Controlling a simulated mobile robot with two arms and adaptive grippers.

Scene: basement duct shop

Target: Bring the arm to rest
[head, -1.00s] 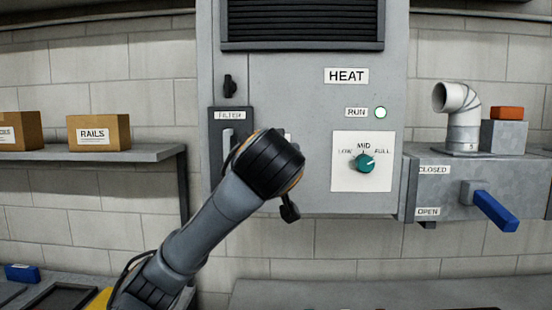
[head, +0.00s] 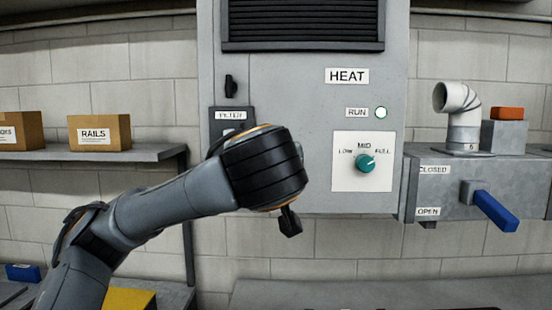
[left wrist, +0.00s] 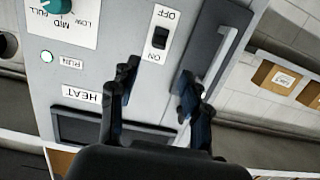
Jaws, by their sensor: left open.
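My left arm (head: 180,200) reaches in from the left in the head view, its thick black wrist in front of the grey heater cabinet (head: 290,75). Beyond the fingers are a black ON/OFF rocker switch (left wrist: 160,38) and the filter panel's handle (left wrist: 218,62). I see no contact with either, but the gap to the cabinet is hard to judge. My right gripper is not in view.
A green knob (head: 364,163) is right of the wrist, below a pale RUN lamp (head: 381,112). A blue-handled lever (head: 495,210) juts out at right. A shelf (head: 150,152) holding boxes is at left. A yellow object (head: 130,299) lies low at left.

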